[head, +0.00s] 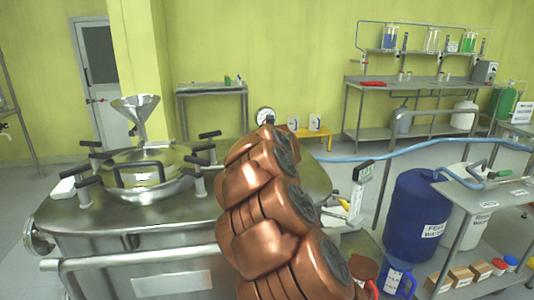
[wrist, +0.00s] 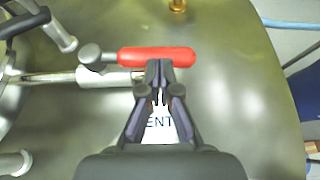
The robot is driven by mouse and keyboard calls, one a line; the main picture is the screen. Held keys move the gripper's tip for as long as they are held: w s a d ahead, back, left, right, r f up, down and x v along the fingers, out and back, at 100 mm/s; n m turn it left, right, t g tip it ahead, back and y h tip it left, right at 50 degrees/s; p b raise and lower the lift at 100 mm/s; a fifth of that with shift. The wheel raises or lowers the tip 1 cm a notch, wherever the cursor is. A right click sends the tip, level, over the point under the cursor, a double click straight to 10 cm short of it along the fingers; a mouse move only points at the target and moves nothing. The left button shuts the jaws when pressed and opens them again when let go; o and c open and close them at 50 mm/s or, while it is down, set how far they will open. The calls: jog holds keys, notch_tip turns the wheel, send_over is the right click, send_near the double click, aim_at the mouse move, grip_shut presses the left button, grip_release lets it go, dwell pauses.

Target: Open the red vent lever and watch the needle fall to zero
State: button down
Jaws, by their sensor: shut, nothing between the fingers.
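The red vent lever (wrist: 172,56) lies crosswise in the upper middle of the wrist view, joined at its left end to a grey pivot (wrist: 90,56). My gripper (wrist: 159,66) is shut and empty, its fingertips together at the lever's near edge. I cannot tell whether they touch it. A white label (wrist: 160,128) reading "ENT" shows between the fingers, partly hidden. In the head view, a round white gauge (head: 265,115) stands behind my copper arm; its needle is too small to read. The lever and gripper are hidden there by my arm.
The steel reactor lid (head: 110,218) carries a funnel (head: 137,110) and several black-handled clamps around its hatch. A blue hose (head: 400,149) runs to the right behind my arm. A blue drum (head: 412,215) and a side table (head: 490,197) stand at the right.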

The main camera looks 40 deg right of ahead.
jog(key=v, duration=1.3)
jog(key=shift+a, duration=0.25)
jog(key=shift+w, duration=0.1)
jog(key=shift+r, duration=0.1)
